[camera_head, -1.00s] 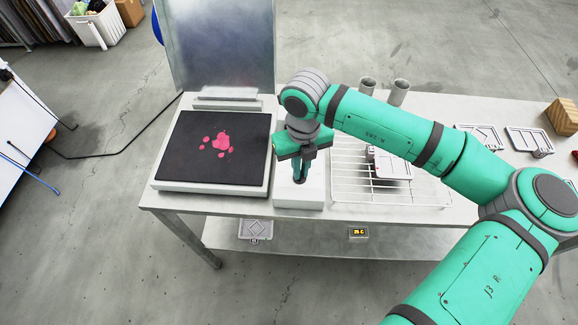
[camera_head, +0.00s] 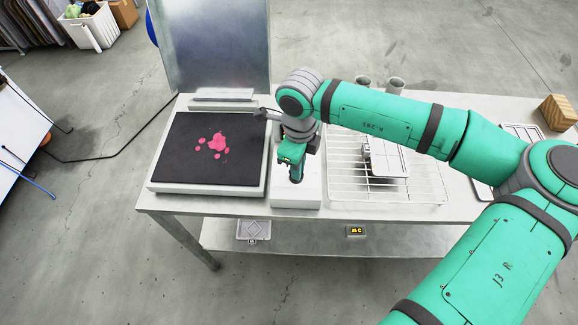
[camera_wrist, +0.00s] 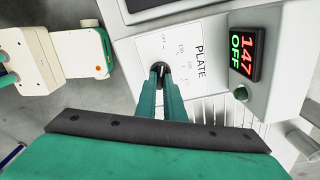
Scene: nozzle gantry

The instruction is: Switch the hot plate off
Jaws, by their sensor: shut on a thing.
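The hot plate (camera_head: 212,150) is a wide black slab on a pale base at the left of the bench, with pink blobs on it. Beside it stands a white control box (camera_head: 297,202). In the wrist view, its panel (camera_wrist: 203,30) is marked PLATE, with a printed scale. The display (camera_wrist: 243,50) reads 147 in red and OFF in green. My gripper (camera_wrist: 164,70) points down at the panel, shut on a small dark knob (camera_wrist: 158,66). The fingers hide most of the knob, so I cannot read its setting. My gripper also shows in the head view (camera_head: 296,178).
A wire rack (camera_head: 425,190) with a metal block-like item lies right of the box. Two grey cups (camera_head: 395,85) stand behind it. An upright metal sheet (camera_head: 212,45) rises behind the hot plate. A wooden block (camera_head: 558,112) sits at the far right.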

